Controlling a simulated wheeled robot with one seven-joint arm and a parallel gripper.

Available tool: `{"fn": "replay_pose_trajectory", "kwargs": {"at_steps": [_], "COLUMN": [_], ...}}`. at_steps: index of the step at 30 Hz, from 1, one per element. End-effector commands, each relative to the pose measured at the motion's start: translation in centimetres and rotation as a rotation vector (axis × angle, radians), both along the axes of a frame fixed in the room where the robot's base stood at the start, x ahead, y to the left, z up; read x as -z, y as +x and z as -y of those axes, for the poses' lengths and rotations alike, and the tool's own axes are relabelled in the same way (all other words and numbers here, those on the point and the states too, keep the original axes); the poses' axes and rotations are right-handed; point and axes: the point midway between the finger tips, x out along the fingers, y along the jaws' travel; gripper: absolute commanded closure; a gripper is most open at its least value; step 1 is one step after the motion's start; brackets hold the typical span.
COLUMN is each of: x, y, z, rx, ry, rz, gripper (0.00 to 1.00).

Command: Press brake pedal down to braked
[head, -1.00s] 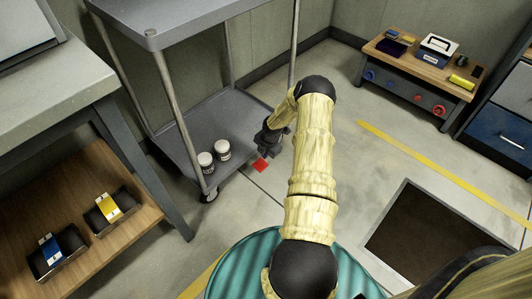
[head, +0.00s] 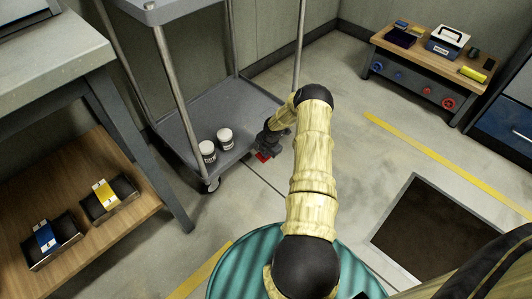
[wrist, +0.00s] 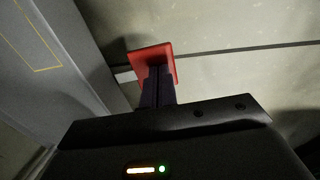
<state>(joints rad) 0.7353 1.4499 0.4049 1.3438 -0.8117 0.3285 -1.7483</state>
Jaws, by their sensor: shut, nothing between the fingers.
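The red brake pedal (head: 263,156) sits low at the near right edge of the grey cart, close to the floor. In the wrist view the pedal (wrist: 151,58) is a red plate on a pale lever, just beyond the fingertips. My gripper (head: 268,149) is shut and empty, pointing down over the pedal and hiding part of it in the head view. In the wrist view the closed fingers (wrist: 157,80) overlap the red plate; I cannot tell whether they touch it. The pedal's angle is hard to tell.
The grey cart (head: 236,100) carries two white jars (head: 208,152) on its lower shelf. A workbench (head: 60,60) stands at left. A dark floor pit (head: 425,235) lies at right. A low bench (head: 425,62) stands at the back right.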

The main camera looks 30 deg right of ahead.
Motion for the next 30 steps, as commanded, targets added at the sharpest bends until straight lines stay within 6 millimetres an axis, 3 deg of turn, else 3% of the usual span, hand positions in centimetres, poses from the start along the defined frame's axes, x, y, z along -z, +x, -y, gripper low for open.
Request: {"fn": "replay_pose_trajectory", "kwargs": {"at_steps": [3,16,26,30], "x": [1.5,1.1,-2.5,-4.9], "y": [-0.4,-0.5,-1.3,-2.1], "z": [0.0,0.1,0.0,0.2], "rx": [0.0,-0.001,-0.009,-0.01], "ry": [0.001,0.0,-0.001,-0.001], "rz": [-0.004,-0.003,-0.003,-0.001], "gripper": [1.0,1.0,1.0,1.0]}}
